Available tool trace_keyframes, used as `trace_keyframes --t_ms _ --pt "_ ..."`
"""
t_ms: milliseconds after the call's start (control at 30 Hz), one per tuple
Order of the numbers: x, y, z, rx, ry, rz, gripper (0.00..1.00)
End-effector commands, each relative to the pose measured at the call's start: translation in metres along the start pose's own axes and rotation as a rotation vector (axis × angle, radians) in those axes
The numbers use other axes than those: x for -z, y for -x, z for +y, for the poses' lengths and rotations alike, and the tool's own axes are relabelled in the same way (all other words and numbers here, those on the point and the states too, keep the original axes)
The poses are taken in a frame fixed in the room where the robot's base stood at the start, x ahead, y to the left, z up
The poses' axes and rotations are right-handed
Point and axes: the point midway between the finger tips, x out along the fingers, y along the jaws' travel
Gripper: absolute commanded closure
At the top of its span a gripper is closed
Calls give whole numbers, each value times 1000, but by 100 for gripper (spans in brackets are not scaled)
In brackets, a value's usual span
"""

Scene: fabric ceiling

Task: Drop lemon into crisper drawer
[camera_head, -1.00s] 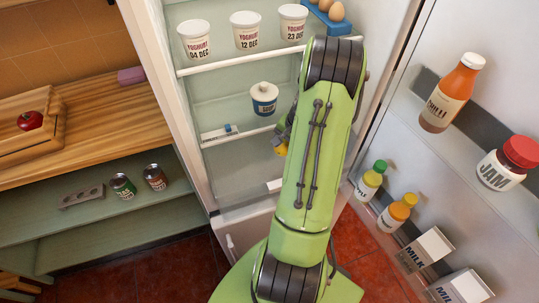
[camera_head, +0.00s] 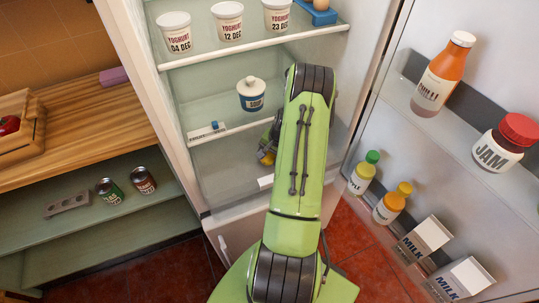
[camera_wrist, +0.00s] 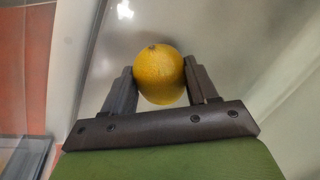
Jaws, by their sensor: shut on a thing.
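In the wrist view the yellow lemon (camera_wrist: 160,76) sits between the two dark fingers of my gripper (camera_wrist: 165,90), which press on its sides. In the head view my gripper (camera_head: 268,143) is mostly hidden behind my green arm, inside the lower fridge. A bit of yellow lemon (camera_head: 266,156) shows at its lower left. The clear compartment below the lower shelf, with a pale label or handle (camera_head: 265,182), appears to be the crisper drawer. My gripper is around its level or just above it; the arm hides how far it is open.
A white-and-blue jar (camera_head: 251,98) stands on the lower shelf, and yoghurt tubs (camera_head: 228,22) stand on the shelf above. The open fridge door on the right holds a chilli bottle (camera_head: 440,80), a jam jar (camera_head: 500,145), small bottles and milk cartons (camera_head: 424,241).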

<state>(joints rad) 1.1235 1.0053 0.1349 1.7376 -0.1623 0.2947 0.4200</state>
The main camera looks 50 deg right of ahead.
Motion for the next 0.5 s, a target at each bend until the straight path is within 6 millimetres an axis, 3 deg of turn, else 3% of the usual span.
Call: trace_keyframes --t_ms 433,467,500 --pt "0 -11 3 0 1 0 75" --pt "0 -11 3 0 0 0 38" --pt "0 -11 3 0 0 0 31"
